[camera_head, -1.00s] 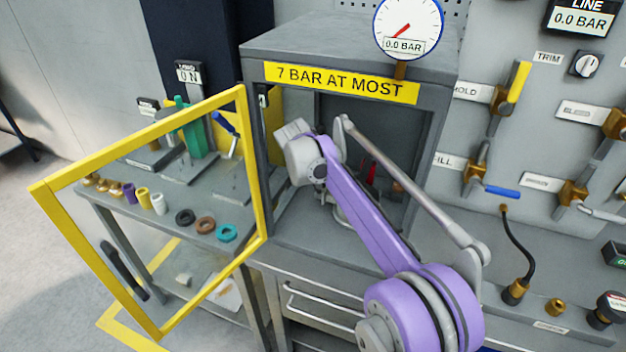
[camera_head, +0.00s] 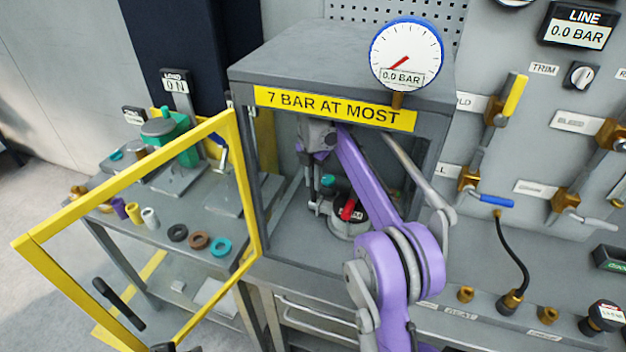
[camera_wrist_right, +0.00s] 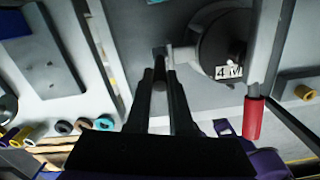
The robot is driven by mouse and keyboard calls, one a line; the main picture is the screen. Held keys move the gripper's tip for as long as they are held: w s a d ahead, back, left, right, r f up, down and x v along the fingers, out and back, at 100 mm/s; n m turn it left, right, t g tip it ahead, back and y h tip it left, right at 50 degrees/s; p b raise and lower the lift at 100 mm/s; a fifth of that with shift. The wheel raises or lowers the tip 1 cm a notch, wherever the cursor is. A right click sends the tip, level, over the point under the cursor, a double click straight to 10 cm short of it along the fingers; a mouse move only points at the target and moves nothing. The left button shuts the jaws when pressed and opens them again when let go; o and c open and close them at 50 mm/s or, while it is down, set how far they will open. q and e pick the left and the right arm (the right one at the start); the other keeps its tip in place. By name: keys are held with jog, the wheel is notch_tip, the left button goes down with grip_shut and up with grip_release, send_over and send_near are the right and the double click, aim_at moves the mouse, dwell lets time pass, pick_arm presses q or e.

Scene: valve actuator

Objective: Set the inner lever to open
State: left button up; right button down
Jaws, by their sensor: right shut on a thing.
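Inside the open cabinet (camera_head: 341,83), a round dark unit (camera_head: 349,224) with a white label and a red handle (camera_head: 349,209) stands on the floor. In the right wrist view, the round unit (camera_wrist_right: 222,42) is at upper right, its red handle (camera_wrist_right: 253,117) pointing toward the bottom. My right gripper (camera_head: 318,207) is inside the cabinet, left of the red handle. Its fingers (camera_wrist_right: 160,68) are closed on a small grey piece (camera_wrist_right: 162,53) beside the round unit. They are apart from the red handle. Which piece is the inner lever is unclear. My left gripper is out of view.
The yellow-framed door (camera_head: 130,180) stands open at left, before a side bench with several rings. A gauge (camera_head: 407,55) reading 0.0 BAR stands on the cabinet. A wall panel with several valve levers, one yellow (camera_head: 515,95), is at right. The cabinet walls leave little room.

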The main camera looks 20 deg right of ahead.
jog(key=shift+r, duration=0.2)
jog(key=c, duration=0.8)
grip_release()
jog(key=shift+s+a, duration=0.1)
jog(key=shift+f, duration=0.15)
